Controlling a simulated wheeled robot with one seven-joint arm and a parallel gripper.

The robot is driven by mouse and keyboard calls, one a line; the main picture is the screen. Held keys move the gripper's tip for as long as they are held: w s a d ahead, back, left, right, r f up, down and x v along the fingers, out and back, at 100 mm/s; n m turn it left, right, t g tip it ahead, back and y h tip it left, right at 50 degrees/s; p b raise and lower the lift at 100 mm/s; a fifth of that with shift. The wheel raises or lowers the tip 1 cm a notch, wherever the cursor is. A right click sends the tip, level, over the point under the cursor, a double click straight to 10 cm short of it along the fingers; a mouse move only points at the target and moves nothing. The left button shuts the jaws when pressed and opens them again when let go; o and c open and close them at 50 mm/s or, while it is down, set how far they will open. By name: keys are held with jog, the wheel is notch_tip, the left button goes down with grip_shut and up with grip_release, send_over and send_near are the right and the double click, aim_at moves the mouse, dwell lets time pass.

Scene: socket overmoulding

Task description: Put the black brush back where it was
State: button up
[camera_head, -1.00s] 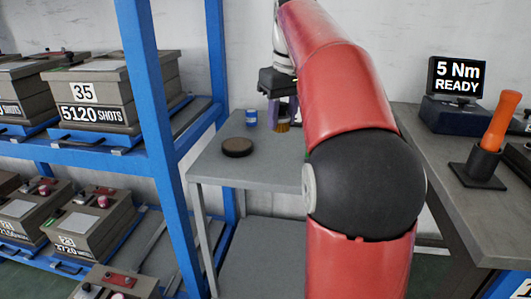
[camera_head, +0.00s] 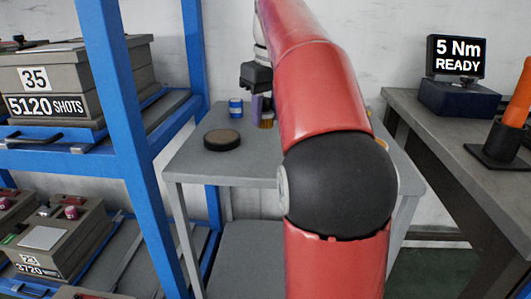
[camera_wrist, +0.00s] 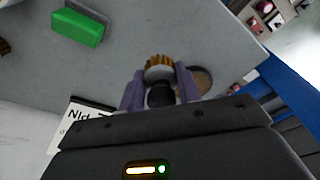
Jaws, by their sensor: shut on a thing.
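My gripper (camera_head: 261,106) is over the grey side table in the body camera view, shut on the black brush. In the wrist view the gripper's two purple fingers (camera_wrist: 160,90) stand either side of the brush's black body (camera_wrist: 160,95). Its tan bristles (camera_wrist: 158,62) point away from the gripper, and in the body camera view they (camera_head: 266,121) point down close to the tabletop. I cannot tell whether they touch it. My red arm hides part of the table.
On the grey table (camera_head: 190,161) are a round dark disc with a brown top (camera_head: 222,139) and a blue can (camera_head: 236,107). The wrist view shows a green block (camera_wrist: 77,27) and a white card (camera_wrist: 75,120). A blue-framed rack (camera_head: 128,130) stands left, a workbench (camera_head: 440,140) right.

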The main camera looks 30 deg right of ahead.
aim_at(264, 153)
notch_tip(264, 153, down, 7)
jog(key=shift+r+b, duration=0.2)
jog(key=shift+b, duration=0.75)
jog(key=shift+f, duration=0.15)
jog(key=o, duration=1)
jog(key=shift+o, duration=0.2)
